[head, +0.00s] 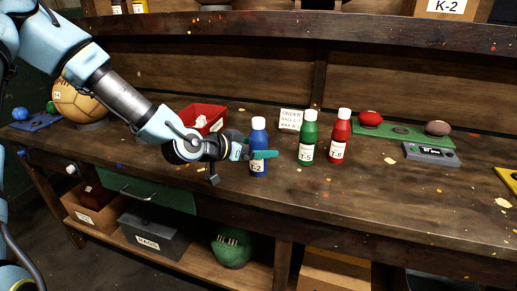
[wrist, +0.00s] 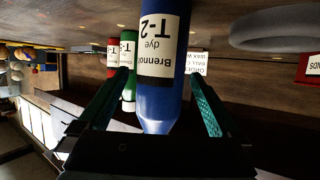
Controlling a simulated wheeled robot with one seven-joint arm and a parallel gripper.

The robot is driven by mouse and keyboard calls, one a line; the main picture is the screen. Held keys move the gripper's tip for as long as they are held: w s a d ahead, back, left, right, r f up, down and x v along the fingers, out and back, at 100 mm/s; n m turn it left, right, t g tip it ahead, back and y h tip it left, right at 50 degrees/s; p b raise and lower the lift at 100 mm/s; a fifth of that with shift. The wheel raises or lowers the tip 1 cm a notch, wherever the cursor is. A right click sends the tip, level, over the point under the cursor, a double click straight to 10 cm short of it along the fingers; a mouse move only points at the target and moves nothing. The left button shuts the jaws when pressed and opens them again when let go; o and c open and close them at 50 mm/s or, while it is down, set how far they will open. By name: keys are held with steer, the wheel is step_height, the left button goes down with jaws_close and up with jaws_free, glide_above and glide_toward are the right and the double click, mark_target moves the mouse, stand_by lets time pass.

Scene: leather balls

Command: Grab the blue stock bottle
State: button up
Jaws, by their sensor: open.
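The blue bottle (head: 259,158) with a white cap and a label reading T-2 stands upright on the wooden bench. In the wrist view the blue bottle (wrist: 162,75) fills the middle, its label reading T-2 dye. My gripper (head: 262,154) is open at the bottle, with one teal finger crossing in front of it. In the wrist view the two teal fingers of my gripper (wrist: 160,95) lie one on each side of the bottle. Whether they touch it I cannot tell.
A green bottle (head: 308,138) and a red bottle (head: 340,137) stand close to the right. A white sign (head: 291,119) is behind. A red bin (head: 203,112) sits behind my wrist. A green tray (head: 400,135) and a grey scale (head: 430,154) are farther right. The bench front is clear.

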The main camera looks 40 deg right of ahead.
mark_target(267, 146)
steer(key=shift+p+x, duration=0.45)
steer(key=shift+x, duration=1.3)
jaws_close()
